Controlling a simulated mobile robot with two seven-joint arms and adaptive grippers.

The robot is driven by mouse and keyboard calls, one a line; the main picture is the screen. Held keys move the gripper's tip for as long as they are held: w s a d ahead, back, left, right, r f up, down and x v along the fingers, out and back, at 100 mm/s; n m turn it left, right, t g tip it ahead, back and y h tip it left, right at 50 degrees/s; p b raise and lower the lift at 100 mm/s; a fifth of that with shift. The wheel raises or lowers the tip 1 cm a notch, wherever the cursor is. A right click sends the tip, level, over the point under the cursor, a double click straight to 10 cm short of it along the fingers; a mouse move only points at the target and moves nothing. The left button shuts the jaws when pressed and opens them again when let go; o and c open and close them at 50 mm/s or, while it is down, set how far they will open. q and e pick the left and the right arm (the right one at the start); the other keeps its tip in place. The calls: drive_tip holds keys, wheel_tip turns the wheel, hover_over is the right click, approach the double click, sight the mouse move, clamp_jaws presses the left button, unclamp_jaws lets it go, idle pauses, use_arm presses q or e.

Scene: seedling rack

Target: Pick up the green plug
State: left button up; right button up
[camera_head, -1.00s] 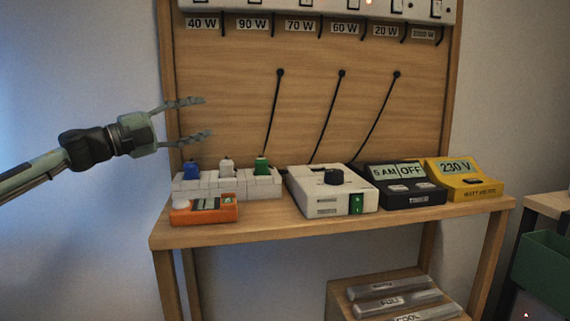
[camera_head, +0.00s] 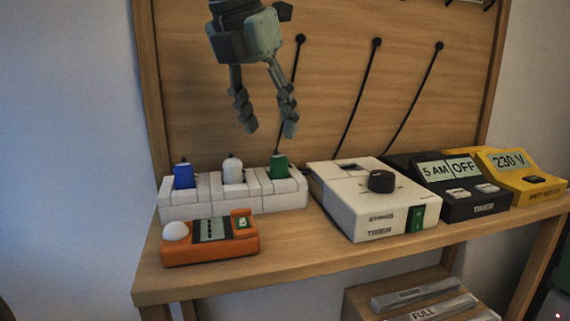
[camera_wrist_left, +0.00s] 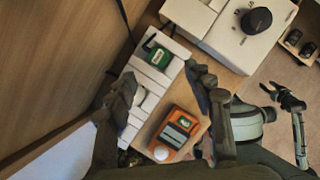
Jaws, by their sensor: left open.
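The green plug (camera_head: 279,166) stands upright at the right end of the white power strip (camera_head: 180,213). A white plug (camera_head: 233,170) and a blue plug (camera_head: 184,175) stand in the same strip to its left. My left gripper (camera_head: 268,130) points down above the strip, open and empty, over the gap between the white and green plugs. In the left wrist view the green plug (camera_wrist_left: 159,58) shows beyond the open fingers (camera_wrist_left: 166,84), with clear space between. The blue plug is not clearly visible there. My right gripper is not clearly seen in the head view.
An orange device (camera_head: 190,250) stands in front of the strip. A white timer box with a black knob (camera_head: 350,203), a black timer (camera_head: 470,205) and a yellow watt meter (camera_head: 535,190) stand to the right. Black cords hang on the wooden back panel (camera_head: 340,110).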

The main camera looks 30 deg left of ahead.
sight(278, 156)
use_arm(q)
drive_tip(key=x, duration=0.7)
drive_tip(key=shift+w+a+f+p, duration=0.15)
drive_tip(key=shift+f+p, duration=0.15)
drive_tip(key=shift+f, duration=0.05)
clamp_jaws()
